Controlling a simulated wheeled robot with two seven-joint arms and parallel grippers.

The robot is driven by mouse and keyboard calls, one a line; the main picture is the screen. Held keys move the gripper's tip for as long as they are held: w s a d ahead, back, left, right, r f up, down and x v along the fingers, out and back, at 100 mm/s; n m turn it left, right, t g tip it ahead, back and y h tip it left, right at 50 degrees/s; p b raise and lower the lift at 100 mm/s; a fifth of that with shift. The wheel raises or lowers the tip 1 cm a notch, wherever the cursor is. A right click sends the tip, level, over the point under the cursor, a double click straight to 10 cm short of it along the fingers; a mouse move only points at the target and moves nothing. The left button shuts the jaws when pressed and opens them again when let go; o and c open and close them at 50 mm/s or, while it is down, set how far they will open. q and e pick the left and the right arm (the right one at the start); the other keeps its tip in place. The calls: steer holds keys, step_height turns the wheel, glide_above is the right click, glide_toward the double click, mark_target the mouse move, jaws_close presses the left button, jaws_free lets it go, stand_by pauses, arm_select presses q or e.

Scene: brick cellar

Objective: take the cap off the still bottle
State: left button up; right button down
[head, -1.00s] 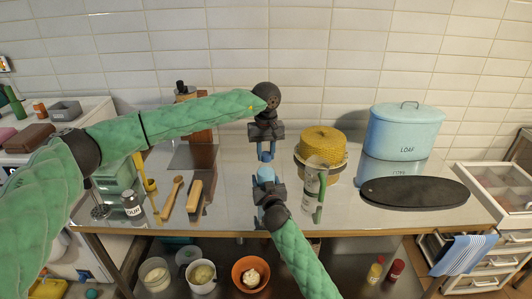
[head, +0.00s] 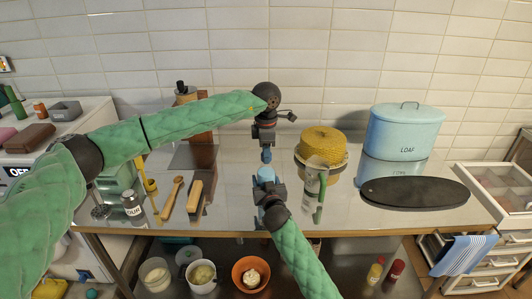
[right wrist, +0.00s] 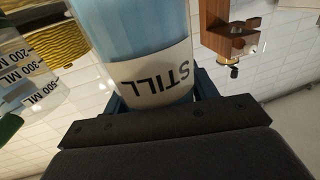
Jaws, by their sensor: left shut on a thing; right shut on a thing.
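The still bottle (head: 265,173) is light blue and stands upright over the table's front middle. In the right wrist view the bottle (right wrist: 130,30) fills the upper middle, with its white STILL label (right wrist: 155,83) upside down. My right gripper (head: 267,187) is shut around the bottle from the front. My left gripper (head: 267,156) points straight down just above the bottle's top, with its blue fingers seen edge-on. It is shut on the cap, which its fingers hide. I cannot tell whether the cap still touches the bottle.
A clear measuring jug (head: 312,184) and a yellow woven hat-like item (head: 323,146) stand close to the right. A dark board (head: 414,192) and blue LOAF bin (head: 404,133) are farther right. A brush (head: 195,196) and wooden spoon (head: 172,194) lie left.

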arm_select(q)
steer(key=n, duration=0.4)
steer(key=shift+n, duration=0.3)
steer(key=n, duration=1.2)
steer(key=shift+d+n, duration=0.1)
steer(key=shift+n, duration=0.3)
steer(key=shift+r, duration=0.55)
steer(key=shift+r, duration=0.6)
steer(key=shift+r, duration=0.1)
steer(key=shift+r, duration=1.9)
arm_select(e)
steer(key=shift+c, duration=1.9)
jaws_free()
